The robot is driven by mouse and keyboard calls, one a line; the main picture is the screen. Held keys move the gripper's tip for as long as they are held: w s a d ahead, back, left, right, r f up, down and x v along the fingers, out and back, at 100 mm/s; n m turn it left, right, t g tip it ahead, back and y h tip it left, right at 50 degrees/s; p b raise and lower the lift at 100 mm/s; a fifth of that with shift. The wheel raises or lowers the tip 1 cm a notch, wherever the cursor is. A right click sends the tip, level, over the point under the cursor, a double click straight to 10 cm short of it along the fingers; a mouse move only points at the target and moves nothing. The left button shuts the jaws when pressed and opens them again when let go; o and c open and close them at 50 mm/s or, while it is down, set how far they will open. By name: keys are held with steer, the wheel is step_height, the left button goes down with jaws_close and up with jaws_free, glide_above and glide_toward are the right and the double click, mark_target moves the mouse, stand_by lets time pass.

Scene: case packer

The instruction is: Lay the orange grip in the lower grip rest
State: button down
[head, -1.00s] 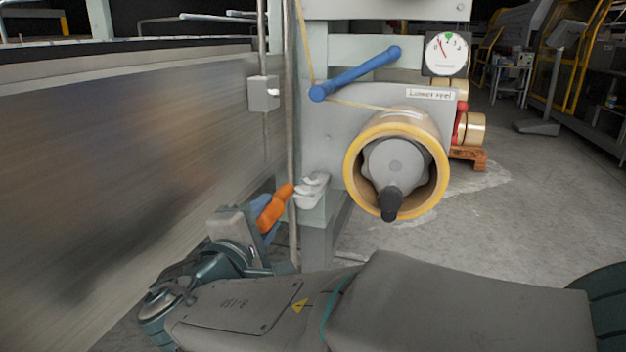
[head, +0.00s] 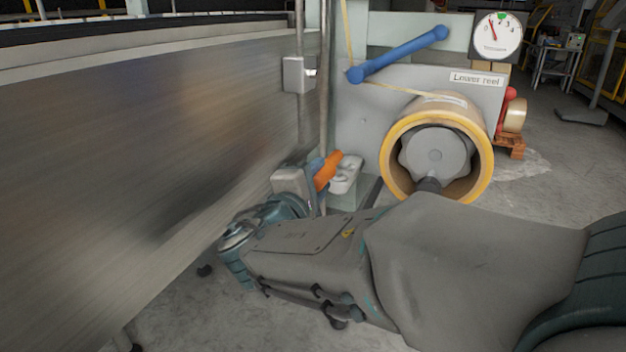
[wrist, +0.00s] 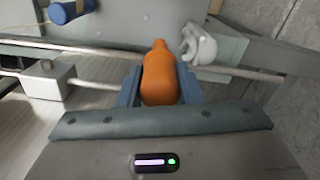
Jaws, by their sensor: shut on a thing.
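My gripper (wrist: 158,88) is shut on the orange grip (wrist: 159,76), with a blue finger on each side of it. In the head view the orange grip (head: 327,170) shows above my gripper (head: 317,180), tilted up to the right. The lower grip rest (head: 345,174), a pale moulded cradle on the machine post, is just right of the grip. In the wrist view the rest (wrist: 201,45) lies just beyond and right of the grip's tip. The grip looks close to the rest but not in it; I cannot tell whether they touch.
A vertical metal rod (head: 325,95) stands close to my gripper, with a grey box (head: 299,74) beside a second rod. The yellow-rimmed lower reel (head: 487,165) and a blue roller (head: 400,54) are at right. A long metal panel (head: 130,150) fills the left.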

mark_target(330, 164)
steer(key=shift+p+x, duration=0.7)
steer(key=shift+x, duration=2.5)
steer(key=shift+f+b, duration=0.35)
steer(key=shift+s+a+f+b, duration=0.1)
steer(key=shift+s+f+b, duration=0.05)
steer(key=shift+f+b, duration=0.45)
steer(key=shift+s+f+b, duration=0.15)
steer(key=shift+f+b, duration=0.4)
steer(key=shift+b, duration=0.05)
jaws_free()
steer(key=shift+s, duration=0.1)
steer(key=b+v, duration=0.2)
steer(key=v, duration=0.7)
steer(key=shift+s+a, duration=0.15)
steer(key=shift+s, duration=0.25)
